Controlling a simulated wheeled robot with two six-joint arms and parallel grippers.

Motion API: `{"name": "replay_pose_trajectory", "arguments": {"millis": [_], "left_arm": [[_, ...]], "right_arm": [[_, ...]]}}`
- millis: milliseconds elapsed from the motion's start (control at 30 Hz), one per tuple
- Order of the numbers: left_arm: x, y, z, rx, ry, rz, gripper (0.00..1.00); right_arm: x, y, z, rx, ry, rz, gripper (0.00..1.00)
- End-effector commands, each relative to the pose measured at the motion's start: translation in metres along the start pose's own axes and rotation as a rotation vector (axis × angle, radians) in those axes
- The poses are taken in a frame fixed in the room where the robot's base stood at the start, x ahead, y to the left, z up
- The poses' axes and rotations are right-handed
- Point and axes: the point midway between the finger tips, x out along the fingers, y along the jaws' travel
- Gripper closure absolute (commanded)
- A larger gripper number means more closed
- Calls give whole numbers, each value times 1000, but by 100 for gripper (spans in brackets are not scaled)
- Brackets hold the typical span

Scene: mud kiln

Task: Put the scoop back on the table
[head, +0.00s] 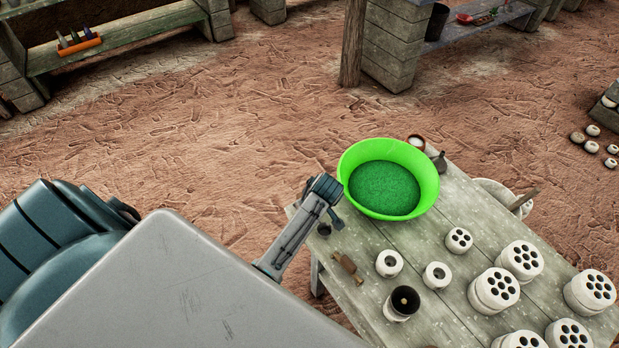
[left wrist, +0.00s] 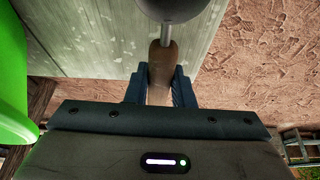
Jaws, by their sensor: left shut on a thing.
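The scoop shows in the left wrist view, with a brown wooden handle (left wrist: 160,65) and a dark grey metal bowl (left wrist: 170,8) cut by the top edge. My left gripper (left wrist: 160,90) is shut on the handle. In the head view my left gripper (head: 332,210) is over the left edge of the worn grey-green wooden table (head: 455,235), just left of the bright green basin. A small dark round shape (head: 324,230) shows below the fingers; I cannot tell if it is the scoop's bowl. My right gripper is not in view.
The bright green basin (head: 427,190) with green granular contents stands on the table beside my gripper. A brown wooden-handled item (head: 346,264), white rings (head: 389,263), a white cup (head: 402,303) and several perforated white cylinders (head: 494,290) occupy the front and right. Bare boards lie between them.

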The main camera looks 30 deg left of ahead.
Motion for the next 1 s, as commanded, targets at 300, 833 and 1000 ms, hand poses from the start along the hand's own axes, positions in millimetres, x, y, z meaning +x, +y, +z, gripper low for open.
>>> {"name": "replay_pose_trajectory", "arguments": {"millis": [300,833,1000], "left_arm": [[6,0,2,0,0,0,97],[8,0,4,0,0,-1,77],[8,0,4,0,0,-1,53]], "right_arm": [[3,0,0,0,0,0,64],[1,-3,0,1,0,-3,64],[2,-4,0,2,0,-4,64]]}}
